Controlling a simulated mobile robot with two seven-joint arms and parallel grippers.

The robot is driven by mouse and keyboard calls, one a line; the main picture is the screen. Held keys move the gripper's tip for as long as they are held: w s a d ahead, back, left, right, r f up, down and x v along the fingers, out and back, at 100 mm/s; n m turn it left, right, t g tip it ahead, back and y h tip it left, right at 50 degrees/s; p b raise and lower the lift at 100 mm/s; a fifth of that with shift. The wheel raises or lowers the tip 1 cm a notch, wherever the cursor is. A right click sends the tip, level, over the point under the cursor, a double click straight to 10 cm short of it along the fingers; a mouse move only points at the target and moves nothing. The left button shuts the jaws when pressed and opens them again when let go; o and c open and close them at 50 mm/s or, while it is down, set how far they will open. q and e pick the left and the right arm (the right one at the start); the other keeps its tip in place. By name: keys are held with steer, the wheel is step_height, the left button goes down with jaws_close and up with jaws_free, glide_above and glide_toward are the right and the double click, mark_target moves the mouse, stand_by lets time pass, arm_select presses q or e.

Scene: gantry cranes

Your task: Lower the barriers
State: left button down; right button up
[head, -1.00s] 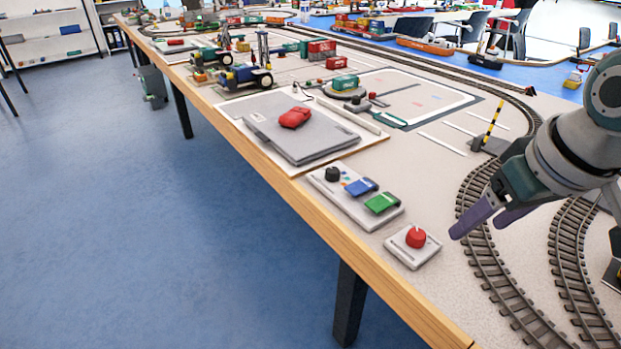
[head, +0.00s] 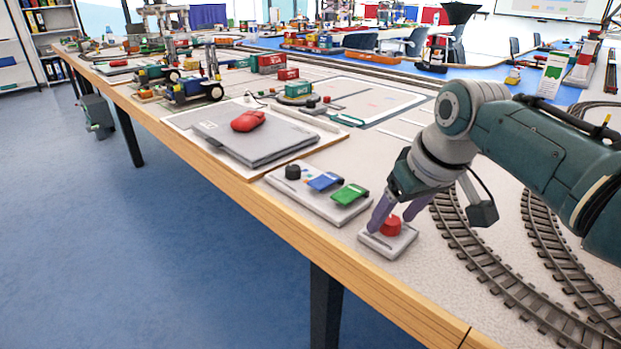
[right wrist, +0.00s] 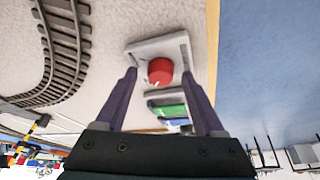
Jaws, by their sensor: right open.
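The red knob (head: 390,226) sits on a small light grey box (head: 372,246) at the table's front edge. My right gripper (head: 393,219) is open, pointing down, with its purple fingers on either side of the knob. In the right wrist view the knob (right wrist: 160,71) shows between the open fingertips (right wrist: 160,76). Whether the fingers touch it I cannot tell. A yellow-and-black striped barrier pole (right wrist: 38,127) shows at the left of the right wrist view; my arm seems to hide it in the head view. My left gripper is not in view.
A control panel (head: 318,202) with a black knob (head: 292,172), blue switch (head: 325,181) and green switch (head: 350,194) lies just left of the box. Curved railway tracks (head: 478,262) run to the right. A grey laptop (head: 255,143) with a red mouse (head: 248,121) lies further back.

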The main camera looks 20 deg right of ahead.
steer(key=shift+c, duration=0.2)
jaws_close()
stand_by(0.4)
